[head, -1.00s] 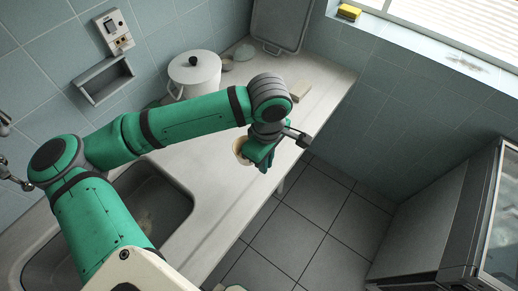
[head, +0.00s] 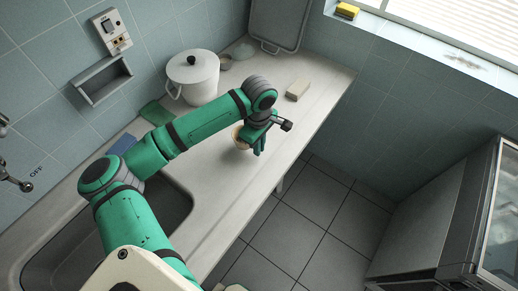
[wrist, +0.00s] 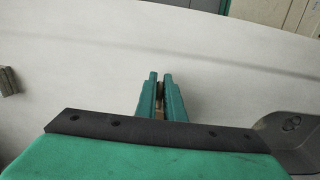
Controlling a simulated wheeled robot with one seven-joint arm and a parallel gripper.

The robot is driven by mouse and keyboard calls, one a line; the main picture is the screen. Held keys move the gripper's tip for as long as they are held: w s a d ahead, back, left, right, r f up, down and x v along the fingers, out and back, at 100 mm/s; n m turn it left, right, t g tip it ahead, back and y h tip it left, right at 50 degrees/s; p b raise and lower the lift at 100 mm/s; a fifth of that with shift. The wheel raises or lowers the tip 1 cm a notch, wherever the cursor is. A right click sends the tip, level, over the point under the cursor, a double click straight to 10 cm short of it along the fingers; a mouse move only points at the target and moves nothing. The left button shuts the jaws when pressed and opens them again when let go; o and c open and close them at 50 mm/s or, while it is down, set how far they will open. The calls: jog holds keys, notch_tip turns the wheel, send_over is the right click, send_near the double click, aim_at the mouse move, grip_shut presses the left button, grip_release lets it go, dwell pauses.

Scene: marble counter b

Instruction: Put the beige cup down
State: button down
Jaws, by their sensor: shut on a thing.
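The beige cup (head: 238,137) shows only in part in the head view, at the left side of my gripper (head: 257,143). My gripper is shut on it, over the counter near its front edge. The green fingers and wrist hide most of the cup, and I cannot tell whether its base touches the counter. In the wrist view my gripper (wrist: 160,88) has its fingers close together over the pale counter (wrist: 85,60). The cup is hardly visible there.
A white lidded pot (head: 195,80), a small bowl (head: 225,62) and a beige block (head: 298,89) stand farther back. The sink (head: 70,235) lies at the lower left, with a blue sponge (head: 122,144) and a green cloth (head: 156,112) behind it. Counter right of my gripper is clear.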

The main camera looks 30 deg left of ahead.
jog(key=shift+f, duration=0.85)
jog(key=shift+f, duration=0.1)
jog(key=c, duration=1.9)
grip_release()
jog(key=shift+o, duration=0.2)
notch_tip(320, 180, up, 12)
jog(key=shift+r, duration=0.15)
